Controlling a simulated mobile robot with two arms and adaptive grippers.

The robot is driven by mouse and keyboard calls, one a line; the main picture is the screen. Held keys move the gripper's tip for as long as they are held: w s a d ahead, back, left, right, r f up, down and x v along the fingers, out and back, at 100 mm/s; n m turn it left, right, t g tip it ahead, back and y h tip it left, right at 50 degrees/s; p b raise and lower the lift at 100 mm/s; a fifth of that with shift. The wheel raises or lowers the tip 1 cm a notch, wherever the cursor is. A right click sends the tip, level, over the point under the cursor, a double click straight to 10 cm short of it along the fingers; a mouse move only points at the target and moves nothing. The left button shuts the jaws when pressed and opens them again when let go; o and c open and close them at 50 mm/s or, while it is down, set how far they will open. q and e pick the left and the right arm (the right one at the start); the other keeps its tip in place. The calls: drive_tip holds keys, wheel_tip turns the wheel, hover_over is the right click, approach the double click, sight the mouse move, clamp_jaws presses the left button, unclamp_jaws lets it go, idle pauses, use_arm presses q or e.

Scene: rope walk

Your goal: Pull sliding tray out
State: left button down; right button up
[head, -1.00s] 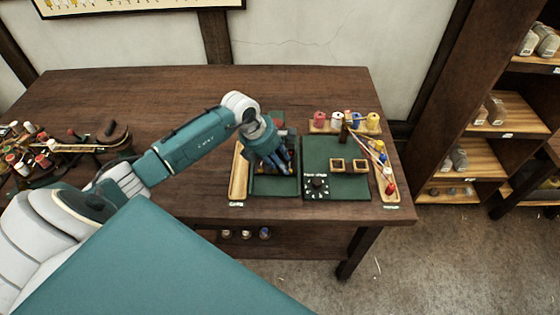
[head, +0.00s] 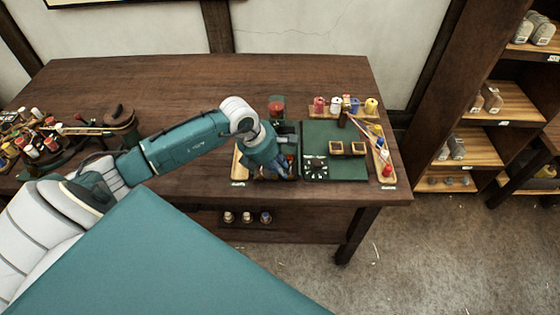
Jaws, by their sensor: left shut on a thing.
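A dark green tray (head: 292,131) sits at the front of the workbench, left of a green mat. My left gripper (head: 284,171) reaches down over its front part and hides much of it. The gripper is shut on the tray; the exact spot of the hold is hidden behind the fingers. A red item (head: 277,108) shows behind the gripper at the tray's back end. My right gripper is not in view.
The green mat (head: 350,170) holds two small wooden boxes and a dark dial-like piece. A rack of coloured spools (head: 345,113) stands behind it, and a narrow wooden tray (head: 386,174) lies to its right. The workbench (head: 170,85) is clear at the back left.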

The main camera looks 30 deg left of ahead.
use_arm(q)
drive_tip(key=shift+w+d+r, duration=0.15)
drive_tip(key=shift+w, duration=0.05)
drive_tip(key=c, duration=1.8)
unclamp_jaws()
drive_tip(key=shift+c, duration=0.2)
drive_tip(key=shift+o, duration=1)
drive_tip(key=shift+a+r, duration=0.15)
drive_tip(key=shift+a, duration=0.1)
drive_tip(key=v, duration=1.1)
drive_tip(key=shift+r, duration=0.25)
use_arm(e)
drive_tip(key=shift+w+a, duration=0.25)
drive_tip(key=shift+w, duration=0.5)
